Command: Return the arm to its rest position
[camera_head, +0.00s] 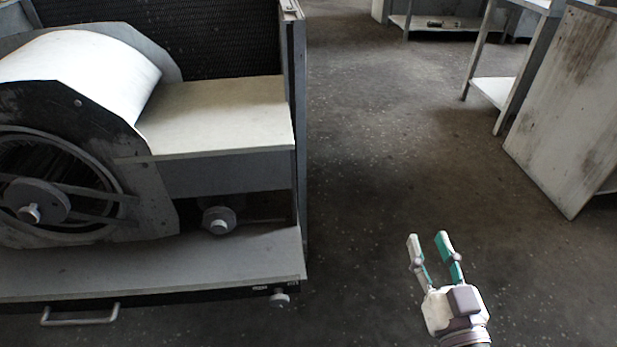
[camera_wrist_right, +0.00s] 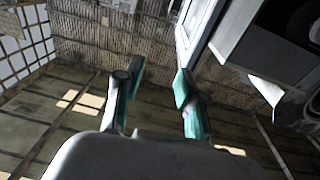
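My right gripper (camera_head: 429,246) is in the lower right of the head view, over the bare floor to the right of the blower housing. Its two green-and-grey fingers are apart with nothing between them. In the right wrist view the fingers (camera_wrist_right: 156,82) are also apart and empty. My left gripper is not in either view. The blower housing (camera_head: 85,75) with its white curved cover and round fan opening stands at the left. It is clear of my right gripper.
The dark floor (camera_head: 380,150) between the housing and the benches is open. A grey tray with a front handle (camera_head: 80,315) juts out below the housing. A worn white panel (camera_head: 565,100) and a bench stand at the right. Another low shelf (camera_head: 440,24) is at the back.

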